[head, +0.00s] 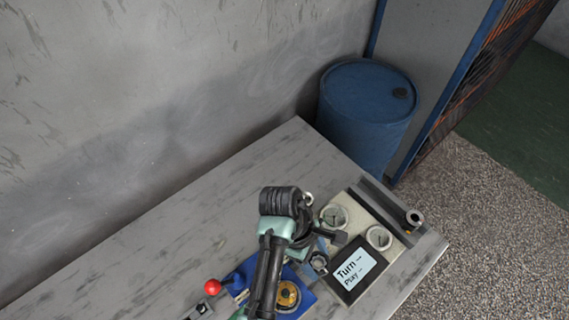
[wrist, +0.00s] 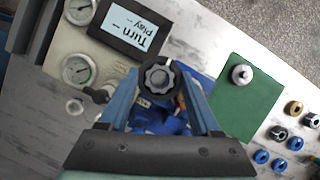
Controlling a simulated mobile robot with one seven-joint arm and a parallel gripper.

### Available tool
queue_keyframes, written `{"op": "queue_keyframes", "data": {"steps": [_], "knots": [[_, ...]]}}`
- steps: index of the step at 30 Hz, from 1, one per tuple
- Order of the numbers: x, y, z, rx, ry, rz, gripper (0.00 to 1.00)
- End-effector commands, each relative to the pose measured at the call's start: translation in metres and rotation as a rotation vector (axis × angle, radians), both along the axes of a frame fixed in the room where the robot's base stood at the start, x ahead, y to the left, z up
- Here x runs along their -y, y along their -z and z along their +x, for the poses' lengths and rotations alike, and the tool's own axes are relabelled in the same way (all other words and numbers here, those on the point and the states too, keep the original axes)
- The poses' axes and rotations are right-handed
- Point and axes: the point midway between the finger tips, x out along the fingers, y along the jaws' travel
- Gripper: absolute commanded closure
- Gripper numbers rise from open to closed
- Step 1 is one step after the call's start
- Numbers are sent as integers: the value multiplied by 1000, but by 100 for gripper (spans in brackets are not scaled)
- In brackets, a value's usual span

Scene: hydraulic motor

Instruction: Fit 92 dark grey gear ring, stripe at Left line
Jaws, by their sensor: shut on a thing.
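My gripper (wrist: 158,78) is shut on the dark grey gear ring (wrist: 147,90) in the middle of the wrist view, with one blue finger on each side. A lighter grey toothed part (wrist: 158,76) shows inside the ring, and a pale mark is near its upper edge. The ring is over or at the blue motor body (wrist: 172,122); I cannot tell whether it is seated. In the head view the gripper (head: 318,260) is beside the display, partly hidden by my arm. I cannot make out a Left line.
A display (wrist: 133,24) and two gauges (wrist: 77,72) stand close by on a beige panel. A green mat (wrist: 250,105) holds a metal knob (wrist: 241,75); several small coloured rings (wrist: 279,132) lie beyond it. A red-knobbed lever (head: 212,287) stands at the left.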

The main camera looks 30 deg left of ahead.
Motion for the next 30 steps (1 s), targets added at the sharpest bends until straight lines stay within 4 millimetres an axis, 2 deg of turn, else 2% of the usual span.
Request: {"op": "queue_keyframes", "data": {"steps": [1,3,9,13,21,30], "knots": [[-8,5,-16,-2,-67,-5,100],[-19,13,-36,-2,-142,-4,100],[-38,28,-73,2,-275,-1,100],[-42,33,-81,5,-301,0,100],[-42,42,-81,6,-302,1,100],[-41,41,-81,6,-300,0,100]]}}
